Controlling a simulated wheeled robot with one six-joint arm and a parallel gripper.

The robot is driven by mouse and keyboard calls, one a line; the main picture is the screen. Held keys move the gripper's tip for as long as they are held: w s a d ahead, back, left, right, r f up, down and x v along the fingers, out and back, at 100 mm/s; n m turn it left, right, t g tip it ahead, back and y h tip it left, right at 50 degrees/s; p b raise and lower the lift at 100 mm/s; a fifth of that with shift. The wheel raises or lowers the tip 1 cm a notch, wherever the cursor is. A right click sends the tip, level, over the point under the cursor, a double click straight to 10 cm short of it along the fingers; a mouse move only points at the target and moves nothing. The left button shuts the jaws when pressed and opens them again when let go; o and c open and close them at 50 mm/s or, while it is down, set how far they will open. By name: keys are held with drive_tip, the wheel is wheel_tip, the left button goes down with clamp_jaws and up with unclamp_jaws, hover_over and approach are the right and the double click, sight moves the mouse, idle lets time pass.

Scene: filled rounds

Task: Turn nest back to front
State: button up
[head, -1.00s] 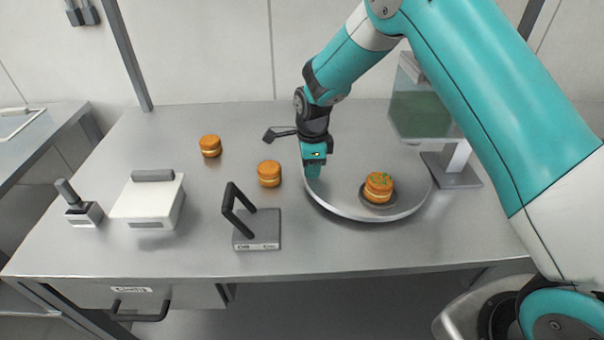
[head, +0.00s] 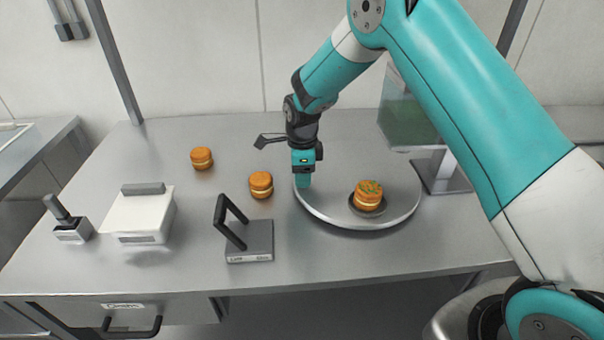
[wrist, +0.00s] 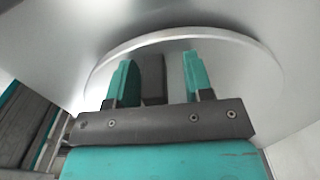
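A round grey turntable (head: 328,200) sits at the right of the bench. A small dark nest (head: 366,212) is on its front right part, in the head view. It holds an orange filled round (head: 368,192) with green bits on top. My gripper (head: 303,182) points down at the turntable's left edge. In the wrist view my gripper (wrist: 158,80) has its teal fingers apart over the turntable (wrist: 225,70). A dark shape (wrist: 152,78) shows between the fingers, with a gap to the right one; I cannot tell what it is.
Two plain rounds (head: 202,158) (head: 261,184) stand left of the turntable. A dark-handled press (head: 250,241), a white box (head: 139,214) and a small stamp (head: 72,228) are further front or left. A greenish clear-sided unit (head: 412,120) stands behind right. A dark paddle (head: 268,140) is behind my gripper.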

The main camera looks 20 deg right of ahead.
wheel_tip(320, 180, up, 17)
drive_tip(key=b, duration=0.3)
drive_tip(key=shift+r, duration=0.2)
idle(0.4)
